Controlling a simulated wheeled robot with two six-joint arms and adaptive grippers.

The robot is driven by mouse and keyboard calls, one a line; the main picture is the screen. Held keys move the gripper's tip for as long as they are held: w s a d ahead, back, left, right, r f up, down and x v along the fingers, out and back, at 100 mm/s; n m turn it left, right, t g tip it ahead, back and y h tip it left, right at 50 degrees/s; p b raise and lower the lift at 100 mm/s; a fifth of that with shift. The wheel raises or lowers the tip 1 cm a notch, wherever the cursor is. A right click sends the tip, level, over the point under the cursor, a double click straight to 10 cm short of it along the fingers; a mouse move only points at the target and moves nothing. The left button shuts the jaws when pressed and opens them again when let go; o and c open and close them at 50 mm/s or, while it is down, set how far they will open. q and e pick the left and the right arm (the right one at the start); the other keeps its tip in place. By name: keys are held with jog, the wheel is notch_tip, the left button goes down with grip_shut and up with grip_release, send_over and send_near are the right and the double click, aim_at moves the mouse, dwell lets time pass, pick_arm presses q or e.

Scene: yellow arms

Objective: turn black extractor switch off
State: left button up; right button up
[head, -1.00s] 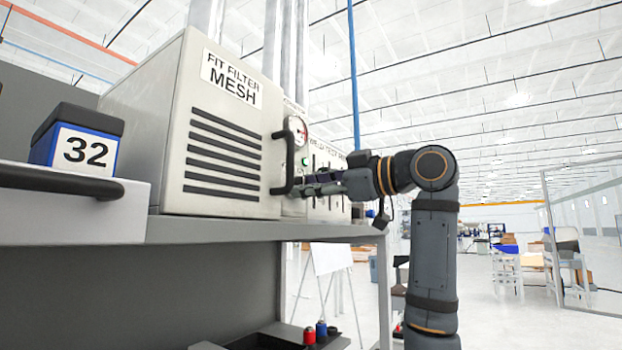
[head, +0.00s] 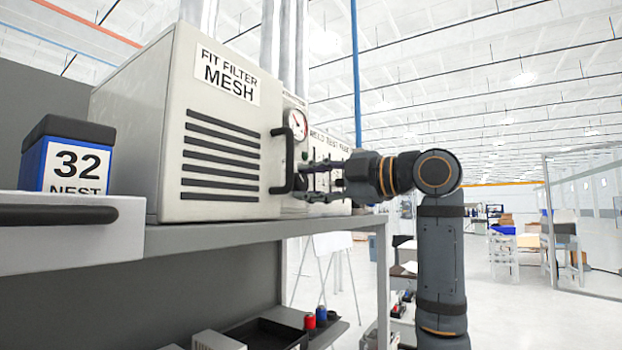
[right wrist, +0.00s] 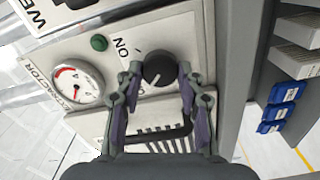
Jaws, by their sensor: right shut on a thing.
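The black extractor switch is a round black knob (right wrist: 159,69) on the pale extractor panel (right wrist: 205,50) in the right wrist view. A white mark shows on its face, and the printed word ON is beside it. My right gripper (right wrist: 160,77) has a fingertip on each side of the knob and is shut on it. In the head view my right gripper (head: 308,178) reaches in from the right, just past the black handle of the filter box, and the knob is hidden there. My left gripper is not in view.
A black handle (head: 285,160) stands out from the filter box (head: 222,125) close to my fingers. A gauge (right wrist: 76,87) and a green button (right wrist: 99,43) are near the knob. A shelf (head: 250,233) runs below. A blue 32 box (head: 70,165) is at left.

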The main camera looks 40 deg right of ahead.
dwell(0.3)
jog(key=o, duration=1.2)
jog(key=v, duration=1.2)
jog(key=shift+w, duration=0.1)
jog(key=shift+d, duration=0.1)
